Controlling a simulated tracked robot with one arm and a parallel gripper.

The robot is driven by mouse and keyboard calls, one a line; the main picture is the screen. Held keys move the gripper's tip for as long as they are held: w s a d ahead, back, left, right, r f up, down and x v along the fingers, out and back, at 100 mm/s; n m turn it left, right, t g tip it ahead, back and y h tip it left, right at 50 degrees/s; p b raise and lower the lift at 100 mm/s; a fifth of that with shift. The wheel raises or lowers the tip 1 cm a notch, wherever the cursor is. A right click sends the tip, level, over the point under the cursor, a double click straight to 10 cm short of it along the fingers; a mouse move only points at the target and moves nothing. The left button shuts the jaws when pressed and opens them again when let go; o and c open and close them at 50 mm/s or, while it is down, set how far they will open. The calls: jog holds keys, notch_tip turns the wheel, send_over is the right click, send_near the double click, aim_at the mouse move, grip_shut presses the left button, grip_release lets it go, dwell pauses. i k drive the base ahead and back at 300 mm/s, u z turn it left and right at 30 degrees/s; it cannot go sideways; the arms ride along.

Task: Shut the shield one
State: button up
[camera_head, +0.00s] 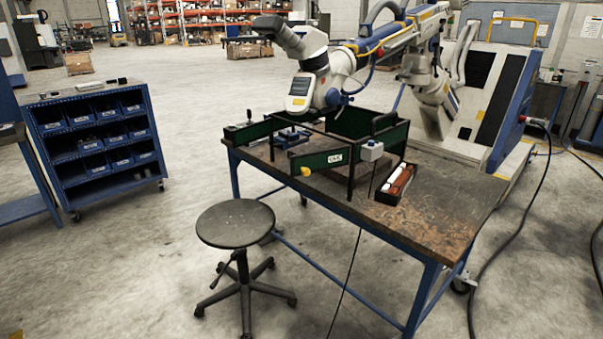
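A dark green panelled frame stands on the workbench (440,215) below the head of a white and blue microscope arm (320,75). Its front green panel (318,160) carries a white label and has a yellow knob at its left end. More green panels stand at the back right (390,137). The panels appear swung apart, with gaps between them. I cannot tell which panel is shield one. My gripper is not in view.
A round stool (236,224) stands in front of the bench. An open tray (395,184) with white and red items lies on the bench. A blue bin rack (100,145) stands at left. Cables (536,205) cross the floor at right. The floor at front left is mostly clear.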

aim_at(304, 165)
jog(key=z, duration=0.2)
jog(key=i, duration=0.8)
jog(key=u, duration=0.1)
jog(key=k, duration=0.55)
jog(key=u, duration=0.75)
jog(key=i, duration=1.5)
jog(key=z, duration=0.45)
